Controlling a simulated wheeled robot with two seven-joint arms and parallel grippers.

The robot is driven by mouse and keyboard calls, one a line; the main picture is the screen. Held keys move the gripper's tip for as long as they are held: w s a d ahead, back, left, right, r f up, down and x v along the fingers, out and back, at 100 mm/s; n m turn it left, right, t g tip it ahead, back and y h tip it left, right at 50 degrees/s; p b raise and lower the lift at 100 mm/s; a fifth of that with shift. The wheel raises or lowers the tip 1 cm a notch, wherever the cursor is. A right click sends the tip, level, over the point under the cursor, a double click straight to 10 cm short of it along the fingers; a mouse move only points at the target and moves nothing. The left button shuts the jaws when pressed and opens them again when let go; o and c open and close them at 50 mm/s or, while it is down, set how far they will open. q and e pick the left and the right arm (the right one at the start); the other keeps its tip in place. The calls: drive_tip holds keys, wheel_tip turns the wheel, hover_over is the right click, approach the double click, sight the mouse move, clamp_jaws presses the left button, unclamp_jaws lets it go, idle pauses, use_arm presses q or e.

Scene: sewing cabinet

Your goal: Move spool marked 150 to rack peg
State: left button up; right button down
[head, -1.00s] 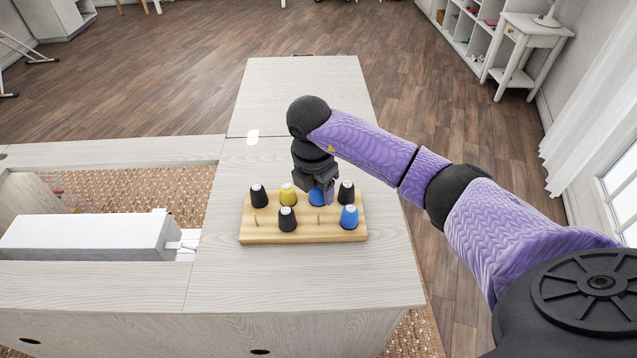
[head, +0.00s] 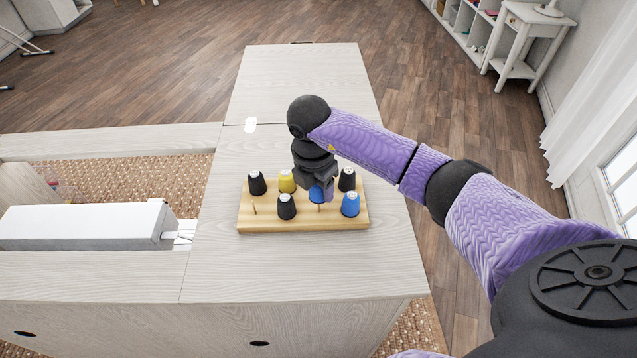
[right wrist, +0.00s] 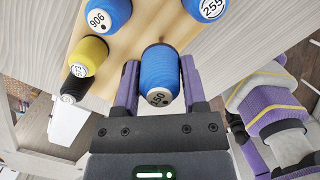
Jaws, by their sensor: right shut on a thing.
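My right gripper (head: 318,192) points down over the wooden spool rack (head: 300,227) and is shut on a blue spool (head: 316,195). In the head view, an empty front peg (head: 319,208) stands just in front of the held spool. Another empty peg (head: 254,208) is at the rack's front left.
Other spools stand on the rack: black (head: 257,184), yellow (head: 286,182), black (head: 286,207), black (head: 347,180) and blue (head: 350,205). The wrist view shows blue spools marked 906 (right wrist: 104,17) and 255 (right wrist: 207,8). The cabinet top (head: 300,80) behind the rack is clear.

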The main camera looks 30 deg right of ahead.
drive_tip(key=shift+f, duration=0.15)
drive_tip(key=shift+f+b, duration=0.45)
drive_tip(key=shift+f, duration=0.8)
drive_tip(key=shift+f+b, duration=0.15)
drive_tip(key=shift+b, duration=0.15)
drive_tip(key=shift+c, duration=1.8)
unclamp_jaws()
drive_tip(key=o, duration=0.3)
